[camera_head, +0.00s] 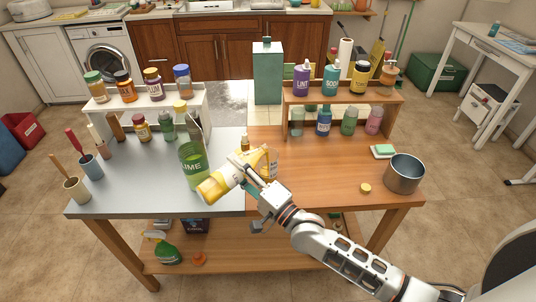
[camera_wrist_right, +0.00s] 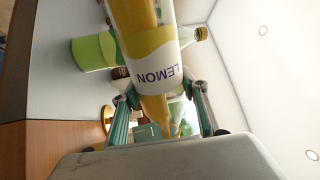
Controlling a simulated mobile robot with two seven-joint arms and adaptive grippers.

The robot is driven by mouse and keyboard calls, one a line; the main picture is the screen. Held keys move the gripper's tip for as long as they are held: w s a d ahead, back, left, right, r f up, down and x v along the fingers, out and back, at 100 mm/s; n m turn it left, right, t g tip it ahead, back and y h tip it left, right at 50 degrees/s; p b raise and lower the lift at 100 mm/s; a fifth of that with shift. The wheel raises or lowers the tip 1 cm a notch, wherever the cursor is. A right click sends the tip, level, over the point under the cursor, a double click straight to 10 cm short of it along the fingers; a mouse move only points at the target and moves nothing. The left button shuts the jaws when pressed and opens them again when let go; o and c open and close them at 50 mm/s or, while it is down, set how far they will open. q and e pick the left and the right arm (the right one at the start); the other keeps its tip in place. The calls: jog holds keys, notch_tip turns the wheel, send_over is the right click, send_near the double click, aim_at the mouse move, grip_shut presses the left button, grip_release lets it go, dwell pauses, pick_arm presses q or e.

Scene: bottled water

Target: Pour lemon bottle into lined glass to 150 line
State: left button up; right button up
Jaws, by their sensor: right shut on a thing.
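The lemon bottle (camera_head: 218,184), yellow with a white band, lies nearly level in the head view, its wide yellow end toward the lower left. My right gripper (camera_head: 255,178) is shut on it, in front of the green lime bottle (camera_head: 193,166). In the right wrist view the "LEMON" label (camera_wrist_right: 158,66) is plain between the fingers of my right gripper (camera_wrist_right: 163,94). A clear vessel (camera_head: 270,163) stands partly hidden behind the gripper; I cannot tell whether it is the lined glass or read any line on it. My left gripper is out of view.
Jars and bottles stand on a white shelf (camera_head: 146,101) at left and a wooden shelf (camera_head: 345,98) at right. A metal pot (camera_head: 404,174) stands at the table's right, near a green sponge (camera_head: 383,151). The wooden tabletop between is mostly clear (camera_head: 320,165).

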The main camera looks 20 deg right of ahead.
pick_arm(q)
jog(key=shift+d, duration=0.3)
pick_arm(e)
jog(key=shift+r, duration=0.1)
dwell(0.3)
